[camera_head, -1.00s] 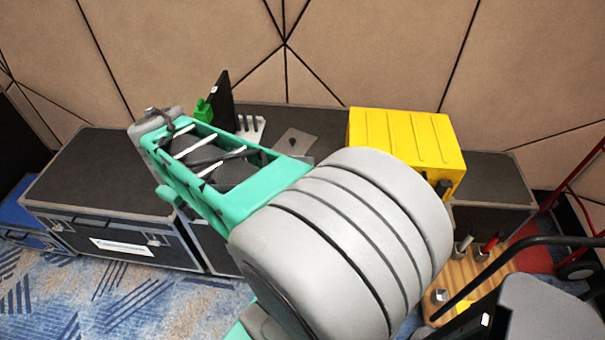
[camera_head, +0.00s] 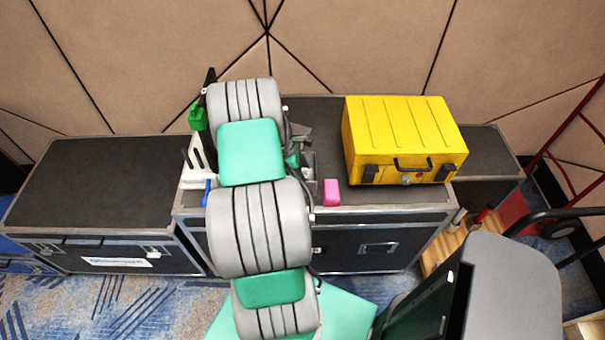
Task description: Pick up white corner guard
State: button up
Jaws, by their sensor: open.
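A white upright piece with prongs (camera_head: 194,166), which looks like the white corner guard, stands on the black case top just left of my arm. Its right side is partly covered by the arm. My arm reaches over the case beside it, and its grey and green links hide my gripper's fingers. Dark grey parts show just right of the arm, but I cannot tell whether they belong to the gripper. I cannot see any contact between my gripper and the white piece.
A green block (camera_head: 197,117) and a blue item (camera_head: 207,192) are close to the white piece. A pink block (camera_head: 331,192) lies right of my arm. A yellow case (camera_head: 400,135) stands further right. The left black case top (camera_head: 95,185) is clear.

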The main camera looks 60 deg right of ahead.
jog(key=shift+s+d+f, duration=0.15)
jog(key=shift+s+f, duration=0.05)
jog(key=shift+f, duration=0.3)
grip_shut()
dwell(0.3)
